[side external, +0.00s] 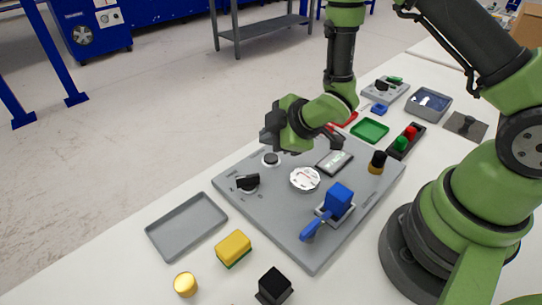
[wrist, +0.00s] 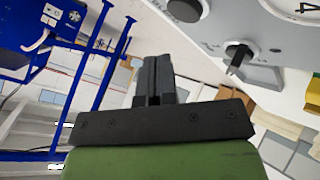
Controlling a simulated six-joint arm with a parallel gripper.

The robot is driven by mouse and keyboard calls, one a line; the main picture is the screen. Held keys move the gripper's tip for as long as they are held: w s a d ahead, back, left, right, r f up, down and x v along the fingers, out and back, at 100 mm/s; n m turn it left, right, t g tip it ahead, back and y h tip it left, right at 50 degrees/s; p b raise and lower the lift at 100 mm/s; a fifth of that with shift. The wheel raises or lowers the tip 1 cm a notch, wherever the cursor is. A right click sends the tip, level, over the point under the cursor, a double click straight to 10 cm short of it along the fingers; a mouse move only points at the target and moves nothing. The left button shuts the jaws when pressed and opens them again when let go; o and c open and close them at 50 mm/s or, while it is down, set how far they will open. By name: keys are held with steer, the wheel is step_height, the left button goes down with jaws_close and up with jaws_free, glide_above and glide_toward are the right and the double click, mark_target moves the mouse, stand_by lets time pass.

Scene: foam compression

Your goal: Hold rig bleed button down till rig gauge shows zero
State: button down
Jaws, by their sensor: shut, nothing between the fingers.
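The rig is a grey panel (side external: 290,240) on the white table. A round dark button (side external: 271,159) with a pale ring sits near its far left edge; I take it as the bleed button. The white round dial (side external: 305,179) looks like the gauge; its needle is too small to read. My gripper (side external: 268,136) is just above and behind the button, apart from it as far as I can tell. In the wrist view my gripper (wrist: 156,60) shows its fingers closed together and empty.
The panel also carries a black knob (side external: 247,183), a small display (side external: 335,161), a blue lever block (side external: 338,202) and a black-and-yellow knob (side external: 377,162). A grey tray (side external: 150,239), a yellow block (side external: 233,246) and a black block (side external: 273,286) lie in front.

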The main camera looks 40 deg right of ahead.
mark_target(271, 159)
steer(key=shift+f, duration=1.05)
steer(key=shift+f, duration=0.15)
stand_by(1.2)
steer(key=shift+f, duration=0.25)
steer(key=shift+f, duration=0.45)
stand_by(1.8)
steer(key=shift+r, duration=0.85)
steer(key=shift+r, duration=2.55)
